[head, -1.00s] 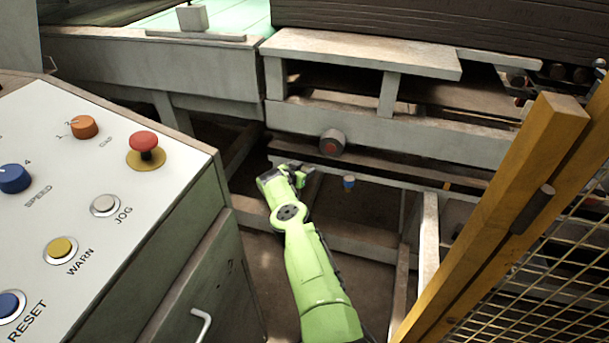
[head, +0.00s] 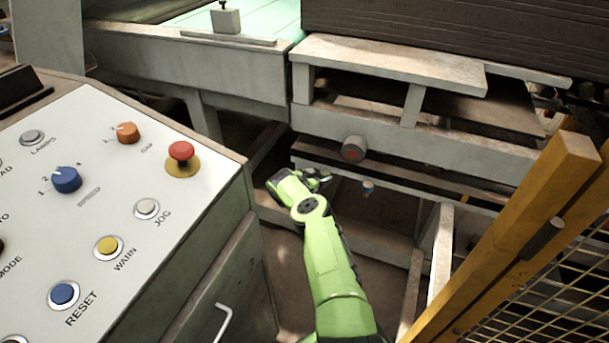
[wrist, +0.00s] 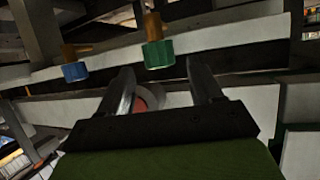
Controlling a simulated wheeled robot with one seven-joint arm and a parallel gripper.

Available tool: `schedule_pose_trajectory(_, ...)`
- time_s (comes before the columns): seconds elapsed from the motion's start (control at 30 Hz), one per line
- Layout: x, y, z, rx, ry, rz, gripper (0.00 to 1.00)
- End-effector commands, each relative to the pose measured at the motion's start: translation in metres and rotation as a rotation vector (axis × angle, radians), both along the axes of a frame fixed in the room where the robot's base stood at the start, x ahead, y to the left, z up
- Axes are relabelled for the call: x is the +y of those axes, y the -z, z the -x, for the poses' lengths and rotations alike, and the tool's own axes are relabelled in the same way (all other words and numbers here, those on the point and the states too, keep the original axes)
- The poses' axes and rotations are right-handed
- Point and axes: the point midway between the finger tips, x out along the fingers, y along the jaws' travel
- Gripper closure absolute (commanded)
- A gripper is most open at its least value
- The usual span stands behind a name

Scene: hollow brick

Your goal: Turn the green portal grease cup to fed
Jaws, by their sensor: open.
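The green grease cup (wrist: 158,54) hangs from a brass-coloured fitting in the wrist view, just beyond the fingertips and roughly in line with the gap between them. I cannot make out the green cup in the head view. A blue cup (wrist: 75,71) hangs to its left on a similar fitting; a blue cup (head: 367,187) also shows under the rail in the head view. My gripper (wrist: 162,74) is open, with nothing seen between its fingers. In the head view my gripper (head: 324,176) is by the lower rail, left of the blue cup.
A round grey part with a red face (head: 353,149) sticks out from the frame above my gripper. A control panel (head: 120,215) stands at left. A yellow post (head: 510,235) with mesh guards the right. Grey beams surround the cups.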

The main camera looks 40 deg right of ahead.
Motion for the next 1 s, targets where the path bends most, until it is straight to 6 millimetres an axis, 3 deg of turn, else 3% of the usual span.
schedule_pose_trajectory(0.03,0.010,-0.013,0.001,0.005,-0.006,0.000,0.35)
schedule_pose_trajectory(0.3,0.070,-0.037,0.014,0.005,-0.006,0.000,0.35)
schedule_pose_trajectory(0.43,0.090,-0.043,0.019,0.003,-0.003,0.001,0.35)
schedule_pose_trajectory(0.8,0.099,-0.042,0.023,0.000,0.000,0.001,0.35)
schedule_pose_trajectory(0.9,0.099,-0.042,0.022,-0.003,-0.005,0.009,0.50)
schedule_pose_trajectory(1.0,0.100,-0.039,0.017,-0.017,-0.035,0.046,0.50)
